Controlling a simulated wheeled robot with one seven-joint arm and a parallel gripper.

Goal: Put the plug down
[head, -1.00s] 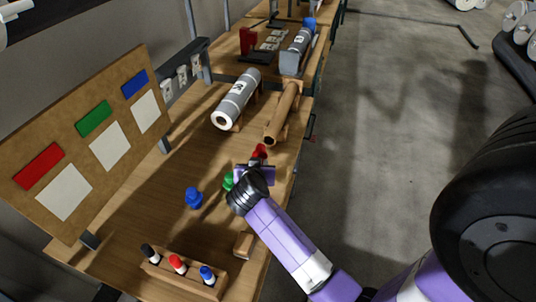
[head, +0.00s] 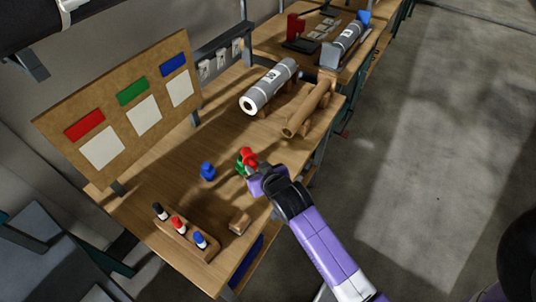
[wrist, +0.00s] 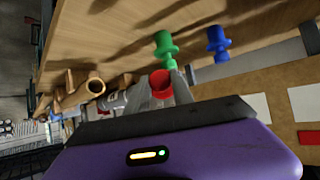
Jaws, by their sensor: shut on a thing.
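My gripper (head: 256,169) is shut on the red plug (head: 249,156), above the wooden bench near its right edge. The red plug also shows between the fingers in the wrist view (wrist: 161,84). The blue plug (head: 208,171) stands on the bench further left and also shows in the wrist view (wrist: 218,42). I cannot tell how high the red plug is over the wood.
A wooden holder with several markers (head: 188,238) and a small wood block (head: 239,222) are at the near end. A grey roll (head: 270,86) and a brown tube (head: 307,108) lie on supports behind. A board (head: 122,107) with coloured labels stands left.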

